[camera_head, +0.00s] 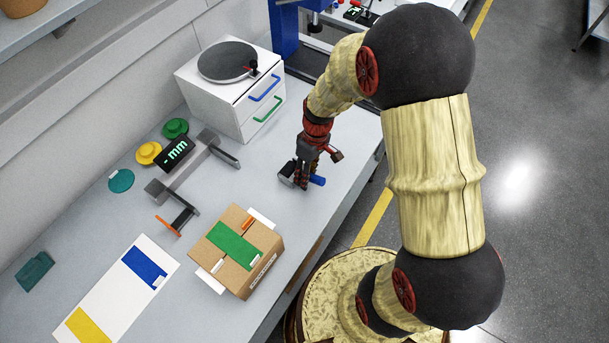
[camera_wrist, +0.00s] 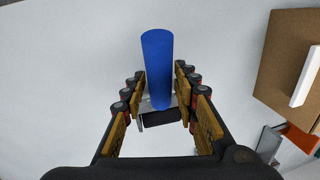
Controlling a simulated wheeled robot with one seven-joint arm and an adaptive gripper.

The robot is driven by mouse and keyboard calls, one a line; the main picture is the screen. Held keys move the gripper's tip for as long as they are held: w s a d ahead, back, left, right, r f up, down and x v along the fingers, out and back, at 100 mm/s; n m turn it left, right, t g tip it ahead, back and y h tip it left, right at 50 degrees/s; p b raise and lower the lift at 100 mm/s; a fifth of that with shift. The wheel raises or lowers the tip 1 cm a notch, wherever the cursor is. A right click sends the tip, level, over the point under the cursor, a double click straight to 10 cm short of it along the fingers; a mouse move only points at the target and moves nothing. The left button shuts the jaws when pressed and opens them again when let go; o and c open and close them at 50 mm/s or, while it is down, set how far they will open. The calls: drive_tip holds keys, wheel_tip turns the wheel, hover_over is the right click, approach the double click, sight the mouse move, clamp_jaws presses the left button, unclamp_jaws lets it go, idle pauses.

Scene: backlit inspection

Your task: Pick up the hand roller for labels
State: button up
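The hand roller (camera_wrist: 157,65) has a blue handle, a metal frame and a dark roller. In the wrist view its handle points up the picture, between the two fingers of my gripper (camera_wrist: 160,90). Pale gaps show on both sides of the handle, so the fingers stand open around it, apart from it. In the head view my gripper (camera_head: 303,180) is down at the bench over the roller. The blue handle (camera_head: 317,180) shows to its right and the roller end to its left; the middle is hidden by the fingers.
A cardboard box (camera_head: 262,262) with green tape stands on the bench (camera_head: 225,185) to the lower left. A white drawer cabinet (camera_head: 215,100) stands behind. A digital gauge (camera_head: 176,152), green and yellow pieces (camera_head: 149,153) and a white sheet (camera_head: 105,305) lie left. The bench around the roller is clear.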

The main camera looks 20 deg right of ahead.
drive_tip(key=c, duration=0.6)
clamp_jaws()
